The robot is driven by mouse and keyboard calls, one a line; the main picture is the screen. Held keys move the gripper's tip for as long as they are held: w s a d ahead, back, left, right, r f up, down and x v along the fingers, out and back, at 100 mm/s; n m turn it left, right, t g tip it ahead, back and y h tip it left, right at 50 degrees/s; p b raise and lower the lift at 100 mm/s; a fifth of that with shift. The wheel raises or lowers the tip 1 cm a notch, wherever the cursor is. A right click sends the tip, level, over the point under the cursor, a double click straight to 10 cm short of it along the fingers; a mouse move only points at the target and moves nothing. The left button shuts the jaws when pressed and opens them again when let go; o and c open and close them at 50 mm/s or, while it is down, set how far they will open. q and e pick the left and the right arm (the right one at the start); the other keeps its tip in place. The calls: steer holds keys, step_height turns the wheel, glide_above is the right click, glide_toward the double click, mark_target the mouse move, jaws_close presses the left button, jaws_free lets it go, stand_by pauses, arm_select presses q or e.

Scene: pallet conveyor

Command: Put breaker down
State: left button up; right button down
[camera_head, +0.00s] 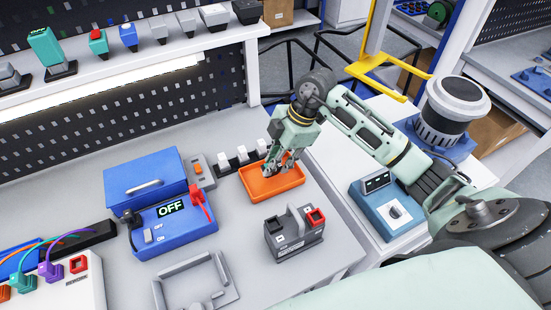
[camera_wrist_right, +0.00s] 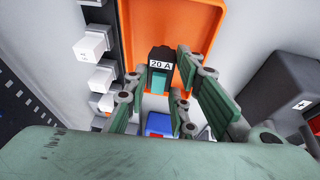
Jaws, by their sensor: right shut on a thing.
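My right gripper (camera_head: 284,160) is over the orange tray (camera_head: 262,190) in the head view, pointing down. In the right wrist view, a black breaker with a white "20 A" label (camera_wrist_right: 161,64) and a teal part below it sits between the fingers of my right gripper (camera_wrist_right: 165,85), which is shut on it. The orange tray (camera_wrist_right: 145,18) is behind the breaker in that view. I cannot tell whether the breaker touches the tray floor. In the head view the fingers mostly hide the breaker. My left gripper is not in view.
White-topped breakers (camera_head: 241,154) stand in a row behind the tray. A grey device with a red socket (camera_head: 293,232) stands in front of it. A blue box reading OFF (camera_head: 174,226) is at left. A blue device with a dial (camera_head: 391,207) is at right.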

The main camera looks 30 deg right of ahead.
steer(key=shift+f, duration=0.5)
steer(key=c, duration=1.5)
jaws_free()
steer(key=shift+r, duration=0.1)
steer(key=shift+r, duration=0.35)
steer(key=b+v, duration=0.2)
steer(key=v, duration=1)
steer(key=shift+s+r, duration=0.1)
steer(key=shift+r, duration=0.1)
steer(key=shift+f, duration=0.1)
